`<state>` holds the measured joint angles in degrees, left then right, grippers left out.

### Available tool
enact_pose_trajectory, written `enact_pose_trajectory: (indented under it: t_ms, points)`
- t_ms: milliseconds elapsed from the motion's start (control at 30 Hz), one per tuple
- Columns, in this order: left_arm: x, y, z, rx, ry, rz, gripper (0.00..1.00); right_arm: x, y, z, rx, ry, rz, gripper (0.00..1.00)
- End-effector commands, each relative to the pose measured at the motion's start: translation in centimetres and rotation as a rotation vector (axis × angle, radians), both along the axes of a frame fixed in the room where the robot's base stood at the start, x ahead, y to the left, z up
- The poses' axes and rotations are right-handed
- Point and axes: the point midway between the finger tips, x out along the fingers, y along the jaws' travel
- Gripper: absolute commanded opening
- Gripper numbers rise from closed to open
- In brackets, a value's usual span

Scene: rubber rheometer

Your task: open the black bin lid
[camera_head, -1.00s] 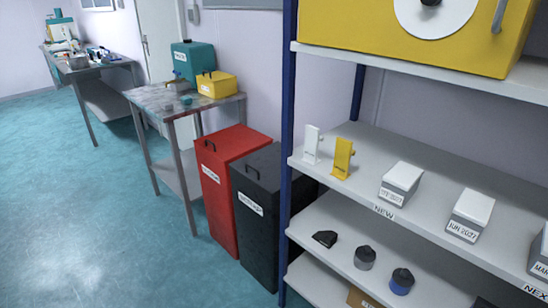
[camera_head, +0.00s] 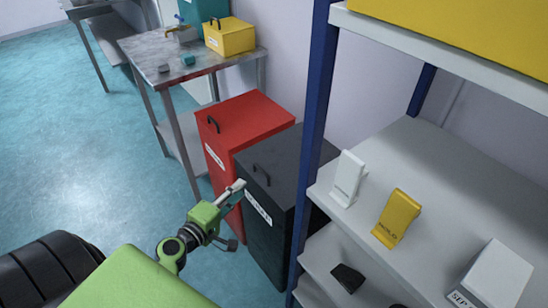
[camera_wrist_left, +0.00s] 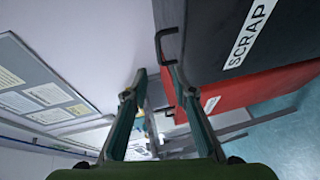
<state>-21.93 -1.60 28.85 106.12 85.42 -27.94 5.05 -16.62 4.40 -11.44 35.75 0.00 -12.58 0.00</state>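The black bin (camera_head: 268,235) stands between the red bin and the shelf's blue post. Its lid (camera_head: 290,160) lies shut, with a small dark handle (camera_head: 261,174) near the front edge. My left gripper (camera_head: 239,187) is in front of the bin's upper front, close to the lid edge. In the left wrist view, the bin's front (camera_wrist_left: 285,40) carries a "SCRAP" label. The handle (camera_wrist_left: 163,46) shows just ahead of the fingertips (camera_wrist_left: 156,72), which are apart with nothing held between them. Whether a fingertip touches the handle is unclear. My right gripper is not in view.
The red bin (camera_head: 222,170) stands right beside the black bin on the left. The blue shelf post (camera_head: 317,130) and grey shelves (camera_head: 440,170) close off the right side. A metal table (camera_head: 145,48) with boxes stands behind. Open floor (camera_head: 80,150) lies to the left.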

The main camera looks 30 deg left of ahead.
Motion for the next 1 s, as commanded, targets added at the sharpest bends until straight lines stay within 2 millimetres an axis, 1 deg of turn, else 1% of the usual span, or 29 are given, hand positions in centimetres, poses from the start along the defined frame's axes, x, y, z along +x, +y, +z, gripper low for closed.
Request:
enact_pose_trajectory:
  t_ms: [167,300,433,600,700,800,1000]
  points:
    - [2.4,0.0,-0.1,-0.002,-0.002,-0.001,0.25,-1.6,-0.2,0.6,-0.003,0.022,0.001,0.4]
    - [5.3,0.0,-0.6,-0.002,-0.002,-0.002,0.25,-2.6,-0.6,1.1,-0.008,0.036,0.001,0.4]
    - [8.0,0.0,-1.2,-0.001,-0.001,-0.001,0.25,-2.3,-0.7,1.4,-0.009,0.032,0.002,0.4]
    - [10.9,0.0,-1.8,0.0,0.0,-0.002,0.25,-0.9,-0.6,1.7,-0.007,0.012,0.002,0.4]
    - [12.1,0.0,-2.2,0.001,0.001,-0.002,0.25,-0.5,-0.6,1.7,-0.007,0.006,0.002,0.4]
    - [12.9,0.0,-2.4,0.001,0.002,-0.002,0.25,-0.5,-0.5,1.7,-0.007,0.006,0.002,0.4]
    - [13.3,0.0,-2.5,0.002,0.002,-0.002,0.25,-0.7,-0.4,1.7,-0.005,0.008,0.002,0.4]
